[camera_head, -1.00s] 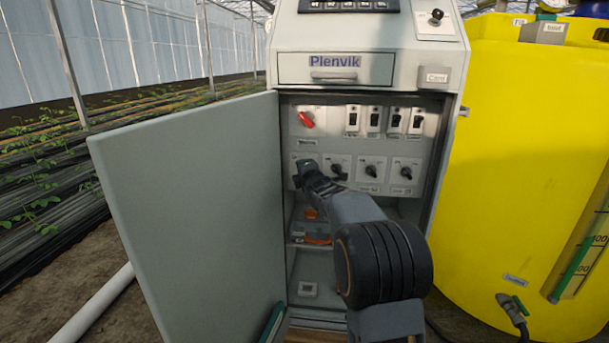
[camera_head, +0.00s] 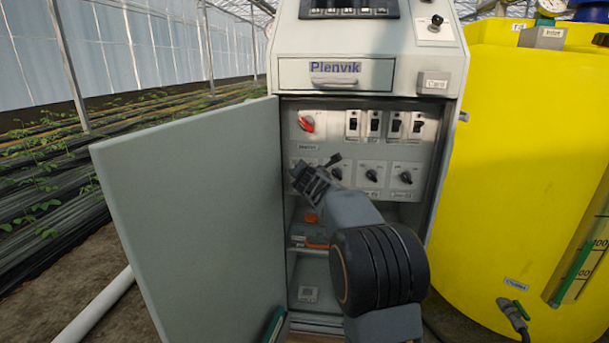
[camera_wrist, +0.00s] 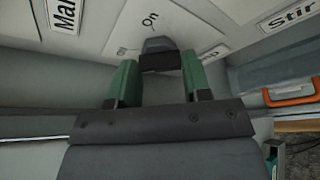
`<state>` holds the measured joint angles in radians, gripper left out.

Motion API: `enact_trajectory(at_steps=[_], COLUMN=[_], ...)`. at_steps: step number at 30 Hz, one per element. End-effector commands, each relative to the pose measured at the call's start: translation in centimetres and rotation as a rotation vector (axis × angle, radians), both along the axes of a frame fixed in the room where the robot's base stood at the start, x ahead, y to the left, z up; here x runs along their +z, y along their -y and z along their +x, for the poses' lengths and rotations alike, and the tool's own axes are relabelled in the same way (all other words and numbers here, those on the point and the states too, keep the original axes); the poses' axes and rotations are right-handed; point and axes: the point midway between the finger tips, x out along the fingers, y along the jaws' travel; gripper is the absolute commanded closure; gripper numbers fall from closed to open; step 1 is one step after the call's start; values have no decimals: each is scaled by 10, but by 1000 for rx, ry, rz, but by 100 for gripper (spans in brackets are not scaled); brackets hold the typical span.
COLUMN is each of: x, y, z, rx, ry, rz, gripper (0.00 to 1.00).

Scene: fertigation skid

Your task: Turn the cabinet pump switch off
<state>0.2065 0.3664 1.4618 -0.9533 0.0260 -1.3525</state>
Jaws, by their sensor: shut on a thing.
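The open cabinet (camera_head: 440,150) shows a lower row of dark rotary switches. My gripper (camera_head: 304,171) is at the leftmost place in that row and hides the switch there. In the wrist view, the green fingers of my gripper (camera_wrist: 160,66) are shut on the sides of a dark switch knob (camera_wrist: 158,46). An "On" mark shows on the white plate just beyond it. The plate's name label is mostly hidden, so I cannot read it in full. The knob's exact angle is also hard to tell.
A red main switch (camera_head: 307,122) sits above my gripper, beside several toggle switches (camera_head: 374,124). More rotary switches (camera_head: 372,174) are to the right. The open door (camera_head: 190,210) stands close on the left. A yellow tank (camera_head: 530,170) is on the right.

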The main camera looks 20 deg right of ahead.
Motion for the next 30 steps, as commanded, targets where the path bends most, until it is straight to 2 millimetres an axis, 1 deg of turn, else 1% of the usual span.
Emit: enact_trajectory(at_steps=[17,18,26,30], x=[0,0,0,0], y=[0,0,0,0], z=[0,0,0,0], rx=[1,1,1,2], ry=[-11,-11,-11,-10], rz=[-19,-19,-18,-18], gripper=[79,54,30,30])
